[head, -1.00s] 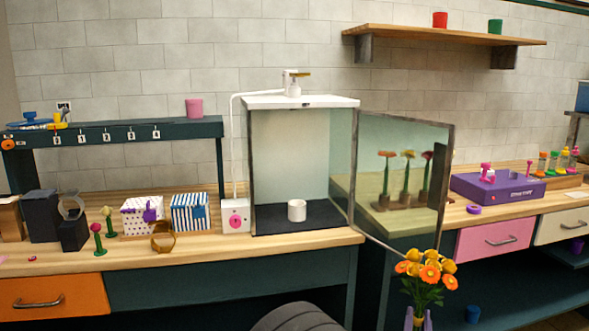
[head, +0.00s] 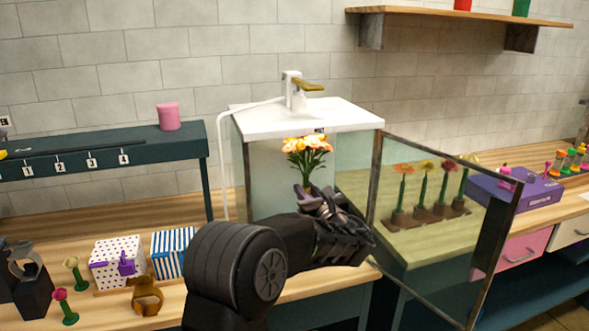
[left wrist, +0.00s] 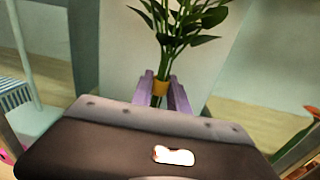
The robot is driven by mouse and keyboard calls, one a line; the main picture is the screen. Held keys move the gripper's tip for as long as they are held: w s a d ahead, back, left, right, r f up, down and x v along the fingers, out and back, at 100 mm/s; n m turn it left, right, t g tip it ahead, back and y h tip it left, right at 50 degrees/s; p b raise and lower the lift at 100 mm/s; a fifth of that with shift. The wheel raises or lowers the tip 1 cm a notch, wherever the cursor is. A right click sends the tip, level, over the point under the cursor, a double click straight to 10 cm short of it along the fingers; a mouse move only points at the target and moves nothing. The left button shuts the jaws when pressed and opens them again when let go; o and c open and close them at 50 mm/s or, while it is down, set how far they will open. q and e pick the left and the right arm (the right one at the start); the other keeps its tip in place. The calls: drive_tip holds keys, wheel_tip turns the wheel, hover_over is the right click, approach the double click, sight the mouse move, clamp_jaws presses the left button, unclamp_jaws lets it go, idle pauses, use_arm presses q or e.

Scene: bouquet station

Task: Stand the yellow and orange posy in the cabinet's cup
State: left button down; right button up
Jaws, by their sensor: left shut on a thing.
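The yellow and orange posy (head: 306,150) is upright at the cabinet's open front, blooms below the roof level. I cannot tell how deep inside it is. My left gripper (head: 312,190) is shut on its stems; its purple fingers (left wrist: 164,92) pinch the green stems (left wrist: 170,50) in the left wrist view. The cabinet (head: 305,117) has a white top with a tap, and its glass door (head: 430,225) stands open to the right. The cup is hidden behind my left arm in the head view and does not show in the left wrist view. My right gripper is out of view.
The open door's frame stands close right of my left arm. Left of the cabinet are a striped box (head: 172,252), a dotted box (head: 118,262) and a dark rack (head: 100,150) with a pink cup (head: 168,116). A purple box (head: 515,188) is at the right.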

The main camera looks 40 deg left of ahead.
use_arm(q)
drive_tip(key=shift+w+a+r, duration=0.1)
drive_tip(key=shift+a+r, duration=0.3)
drive_tip(key=shift+a, duration=0.2)
drive_tip(key=shift+d, duration=0.1)
drive_tip(key=shift+f+b, duration=1.3)
drive_tip(key=shift+f, duration=0.6)
drive_tip(key=shift+f+b, duration=0.4)
drive_tip(key=shift+b, duration=0.15)
drive_tip(key=shift+f, duration=0.25)
drive_tip(key=shift+f+b, duration=0.35)
drive_tip(key=shift+b, duration=0.1)
